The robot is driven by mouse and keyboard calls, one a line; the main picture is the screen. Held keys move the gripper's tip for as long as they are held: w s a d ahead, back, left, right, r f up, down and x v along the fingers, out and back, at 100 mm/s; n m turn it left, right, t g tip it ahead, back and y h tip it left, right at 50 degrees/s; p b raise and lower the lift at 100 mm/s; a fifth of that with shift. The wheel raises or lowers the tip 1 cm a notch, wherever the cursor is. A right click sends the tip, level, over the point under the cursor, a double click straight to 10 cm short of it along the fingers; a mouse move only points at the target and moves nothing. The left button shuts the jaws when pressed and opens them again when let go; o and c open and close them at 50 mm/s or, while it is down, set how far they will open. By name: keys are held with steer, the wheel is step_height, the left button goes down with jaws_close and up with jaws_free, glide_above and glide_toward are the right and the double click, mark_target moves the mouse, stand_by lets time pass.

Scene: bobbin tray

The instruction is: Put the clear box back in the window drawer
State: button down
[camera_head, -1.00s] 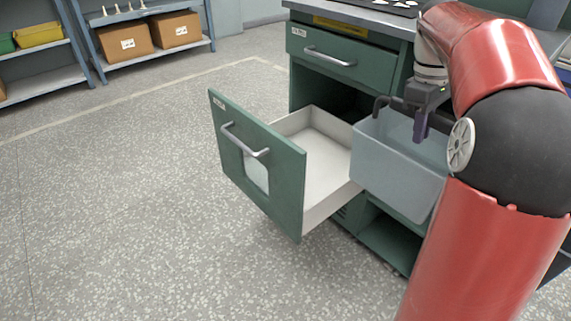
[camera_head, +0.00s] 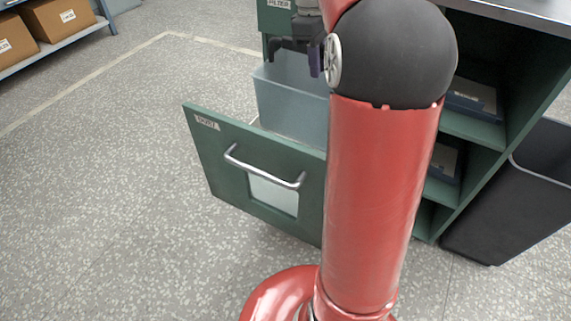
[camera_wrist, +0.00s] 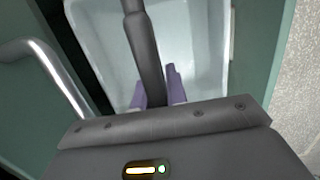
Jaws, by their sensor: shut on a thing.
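The clear box (camera_head: 284,106) is a pale, translucent, open-topped bin with a dark bar handle. My gripper (camera_head: 316,62) is shut on that handle; the purple fingers (camera_wrist: 158,92) straddle the dark bar in the wrist view, with the box interior (camera_wrist: 192,45) below. The window drawer (camera_head: 222,165) is pulled open, its green front carrying a metal handle and a small pane. The box is upright behind this front, over or partly inside the drawer. My arm hides its right part, and I cannot tell if its base touches the drawer floor.
The upper drawer's metal handle (camera_wrist: 48,62) is close to the left of my gripper in the wrist view. Open shelves (camera_head: 470,125) and a dark bin (camera_head: 515,205) stand to the right. The floor at left is clear.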

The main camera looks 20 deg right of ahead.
step_height(320, 180, down, 20)
steer(key=b, duration=0.4)
steer(key=shift+w+a+b, duration=0.2)
steer(key=shift+w+b, duration=0.05)
steer(key=shift+b, duration=0.1)
steer(key=shift+f, duration=0.1)
steer(key=c, duration=1.4)
jaws_free()
steer(key=r+p, duration=0.1)
steer(key=r, duration=0.3)
steer(key=w+r+p, duration=0.1)
steer(key=r, duration=0.3)
steer(key=a+r, duration=0.1)
steer(key=r, duration=0.3)
steer(key=shift+w+r+p, duration=0.1)
steer(key=shift+w+p, duration=0.05)
steer(key=shift+p, duration=0.25)
